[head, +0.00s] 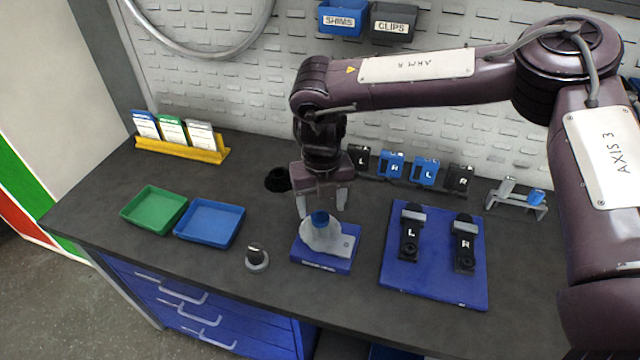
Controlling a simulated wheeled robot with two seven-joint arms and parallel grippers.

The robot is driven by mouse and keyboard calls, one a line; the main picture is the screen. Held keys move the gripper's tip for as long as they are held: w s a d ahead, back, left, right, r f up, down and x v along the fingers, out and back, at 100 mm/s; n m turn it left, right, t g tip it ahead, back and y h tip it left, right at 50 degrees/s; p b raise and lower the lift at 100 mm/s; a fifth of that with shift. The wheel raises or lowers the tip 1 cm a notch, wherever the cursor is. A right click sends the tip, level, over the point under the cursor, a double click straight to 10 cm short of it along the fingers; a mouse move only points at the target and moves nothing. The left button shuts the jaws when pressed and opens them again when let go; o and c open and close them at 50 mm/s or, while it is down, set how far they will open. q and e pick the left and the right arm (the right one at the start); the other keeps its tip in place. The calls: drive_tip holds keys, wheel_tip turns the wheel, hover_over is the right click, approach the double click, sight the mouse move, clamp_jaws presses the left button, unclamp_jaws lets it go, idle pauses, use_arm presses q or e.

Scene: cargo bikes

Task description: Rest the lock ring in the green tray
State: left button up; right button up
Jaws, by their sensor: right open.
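The green tray (154,209) lies empty on the left of the bench. A small round blue piece (320,217), which looks like the lock ring, sits on top of a pale grey mount (325,237) on a blue base (324,262). My right gripper (321,206) points down over the mount. Its fingers are open, one on each side of the blue piece, and nothing shows held. I cannot tell whether they touch it. My left gripper is out of view.
An empty blue tray (209,222) lies right of the green one. A small grey knob-like part (257,257) stands near the front edge. A black round part (278,180) is behind. A blue mat (433,276) with two black parts lies right. A yellow card holder (182,149) stands behind the trays.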

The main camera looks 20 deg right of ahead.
sight(321, 217)
drive_tip(key=f, duration=0.2)
drive_tip(key=shift+w+f, duration=0.3)
drive_tip(key=shift+f+p, duration=0.3)
drive_tip(key=shift+f, duration=0.3)
drive_tip(key=c, duration=0.9)
drive_tip(key=shift+o, duration=1.2)
clamp_jaws()
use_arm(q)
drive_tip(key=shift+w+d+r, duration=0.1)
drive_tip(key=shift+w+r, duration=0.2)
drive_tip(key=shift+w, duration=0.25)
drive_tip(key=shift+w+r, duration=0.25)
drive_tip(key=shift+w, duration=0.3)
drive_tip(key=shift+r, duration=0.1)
use_arm(e)
drive_tip(key=shift+r, duration=0.1)
